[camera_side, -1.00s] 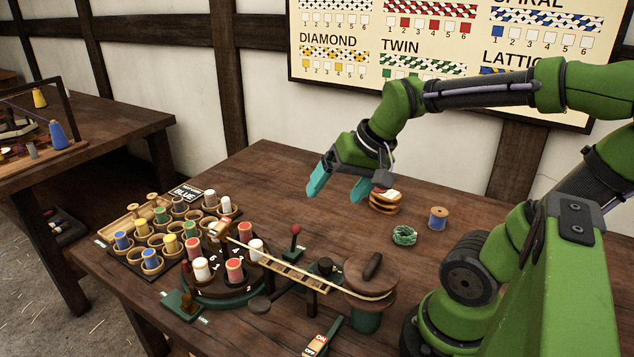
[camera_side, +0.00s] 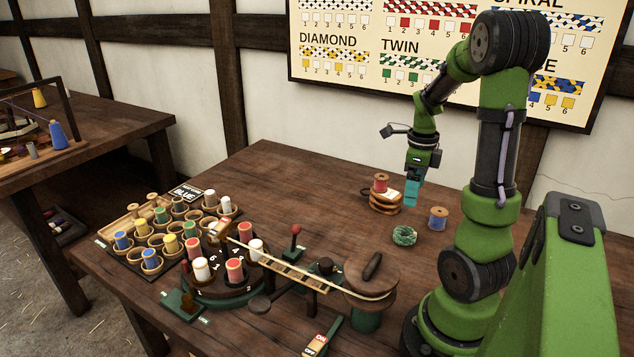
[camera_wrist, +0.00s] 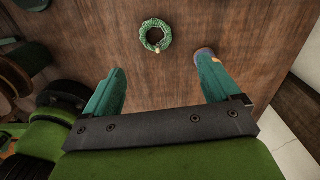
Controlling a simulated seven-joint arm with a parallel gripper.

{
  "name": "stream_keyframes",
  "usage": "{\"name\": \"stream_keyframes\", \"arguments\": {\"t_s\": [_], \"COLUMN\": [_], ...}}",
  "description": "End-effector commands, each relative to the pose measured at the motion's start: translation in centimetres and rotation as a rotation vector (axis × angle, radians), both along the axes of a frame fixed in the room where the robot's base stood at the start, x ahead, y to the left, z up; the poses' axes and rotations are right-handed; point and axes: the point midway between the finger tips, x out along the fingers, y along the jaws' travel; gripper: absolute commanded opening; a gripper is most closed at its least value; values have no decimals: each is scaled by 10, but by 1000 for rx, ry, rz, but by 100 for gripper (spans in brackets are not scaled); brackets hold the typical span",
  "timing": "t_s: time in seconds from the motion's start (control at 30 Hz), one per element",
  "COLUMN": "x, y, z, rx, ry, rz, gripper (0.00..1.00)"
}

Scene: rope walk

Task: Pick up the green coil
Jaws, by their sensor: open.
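The rope wheel (camera_side: 370,277) stands in front. The table's back left is clear.

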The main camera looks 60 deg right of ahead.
Motion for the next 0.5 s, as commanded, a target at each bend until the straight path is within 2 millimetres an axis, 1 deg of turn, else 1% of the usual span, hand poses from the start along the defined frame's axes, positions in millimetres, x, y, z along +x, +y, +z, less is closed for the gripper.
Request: {"name": "stream_keyframes", "arguments": {"t_s": [0.03, 0.1, 0.23, 0.33, 0.5], "x": [-1, -1, -1, 0, 0], "y": [1, 1, 1, 1, 1], "z": [-13, -28, -54, -68, -78], "rx": [6, 6, 4, 2, 1], "ry": [6, 5, 4, 2, 0], "rz": [-1, -2, -1, 0, 1], "gripper": [90, 90, 90, 90, 90]}}
